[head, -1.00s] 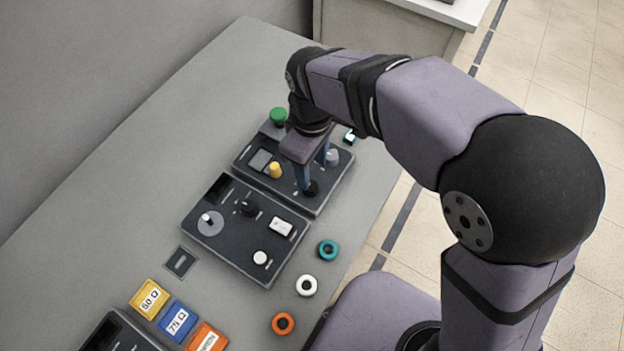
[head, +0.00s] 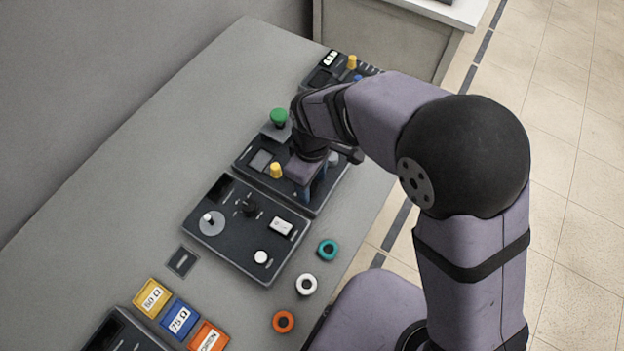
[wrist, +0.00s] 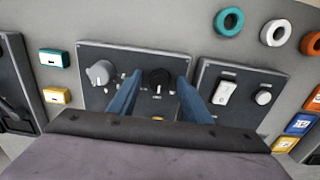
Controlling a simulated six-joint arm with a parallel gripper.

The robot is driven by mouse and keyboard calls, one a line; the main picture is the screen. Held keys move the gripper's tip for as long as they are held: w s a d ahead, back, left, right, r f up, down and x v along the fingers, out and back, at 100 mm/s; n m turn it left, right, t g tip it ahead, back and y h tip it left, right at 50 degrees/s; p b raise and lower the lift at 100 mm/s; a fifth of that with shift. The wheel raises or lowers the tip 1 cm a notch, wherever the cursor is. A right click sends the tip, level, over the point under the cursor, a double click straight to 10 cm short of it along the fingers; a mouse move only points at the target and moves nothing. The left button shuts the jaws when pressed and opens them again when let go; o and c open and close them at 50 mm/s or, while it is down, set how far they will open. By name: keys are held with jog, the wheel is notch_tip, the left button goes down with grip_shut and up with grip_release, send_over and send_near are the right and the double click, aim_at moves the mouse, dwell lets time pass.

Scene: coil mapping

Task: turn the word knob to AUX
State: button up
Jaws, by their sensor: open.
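A black round knob (wrist: 158,78) sits on a dark panel (wrist: 118,60) in the wrist view, with small pale marks around it too small to read. A grey knob (wrist: 100,73) with a pointer is to its left on the same panel. My gripper (head: 311,192) is open, its blue fingers pointing down at the near end of this panel. In the wrist view its fingers lie one on each side of the black knob; contact cannot be told. In the head view my gripper and wrist hide the black knob.
A neighbouring panel (head: 232,245) has a dial, a dark knob, a white rocker and a white button. Teal (head: 328,250), white (head: 307,284) and orange (head: 283,321) rings lie nearby.

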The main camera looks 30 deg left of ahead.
jog(key=c, duration=1)
jog(key=shift+c, duration=0.2)
jog(key=shift+m, duration=0.3)
jog(key=m+p, duration=0.1)
jog(key=m, duration=0.3)
jog(key=shift+r, duration=0.1)
jog(key=m+p, duration=0.1)
jog(key=m, duration=0.3)
jog(key=shift+s+a, duration=0.1)
jog(key=shift+m, duration=0.3)
jog(key=o, duration=1)
